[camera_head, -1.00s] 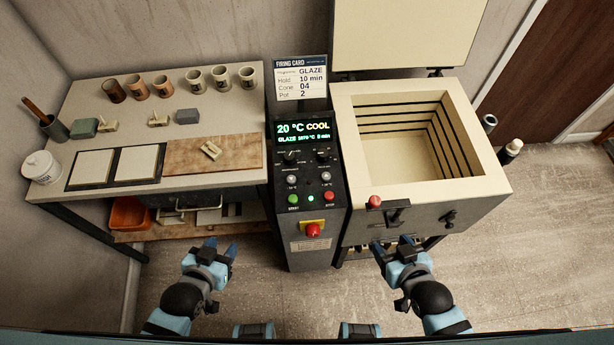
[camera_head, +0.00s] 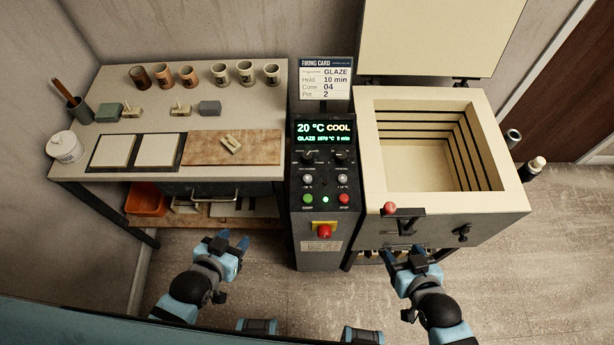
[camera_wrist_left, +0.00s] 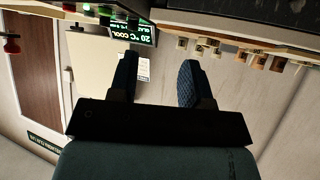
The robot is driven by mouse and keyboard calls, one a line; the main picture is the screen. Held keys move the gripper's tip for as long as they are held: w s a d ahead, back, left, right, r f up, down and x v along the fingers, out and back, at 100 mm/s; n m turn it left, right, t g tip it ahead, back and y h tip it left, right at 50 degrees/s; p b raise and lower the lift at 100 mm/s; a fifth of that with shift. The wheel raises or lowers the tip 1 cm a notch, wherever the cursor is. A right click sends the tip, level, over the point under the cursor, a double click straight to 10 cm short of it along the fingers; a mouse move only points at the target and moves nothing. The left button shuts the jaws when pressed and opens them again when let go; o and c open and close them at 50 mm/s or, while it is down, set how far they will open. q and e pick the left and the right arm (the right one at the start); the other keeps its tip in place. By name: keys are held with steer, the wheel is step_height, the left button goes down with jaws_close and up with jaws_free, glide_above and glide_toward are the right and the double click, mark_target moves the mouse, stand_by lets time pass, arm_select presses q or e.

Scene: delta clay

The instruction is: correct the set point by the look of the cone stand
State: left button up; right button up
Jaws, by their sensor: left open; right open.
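The controller (camera_head: 323,190) stands between bench and kiln. Its display (camera_head: 324,132) reads 20 °C COOL, with a smaller GLAZE line whose hold looks like 5 min; its temperature is hard to read. The firing card (camera_head: 325,80) reads GLAZE, hold 10 min, cone 04, pot 2. A small pale piece, perhaps a cone stand (camera_head: 231,144), lies on the wooden board; similar pieces (camera_head: 131,112) (camera_head: 181,110) sit behind. The cones' bend is too small to tell. My left gripper (camera_head: 230,241) is open and empty before the bench. My right gripper (camera_head: 403,252) is open before the kiln.
The kiln (camera_head: 395,210) is open and looks empty, its lid (camera_head: 440,40) raised. Several cups (camera_head: 189,76) line the bench (camera_head: 110,85) back. A white jar (camera_head: 65,146) and two pale tiles (camera_head: 113,151) sit at left. An orange bin (camera_head: 147,200) is below. Floor in front is clear.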

arm_select(q)
jaws_close()
stand_by(1.7)
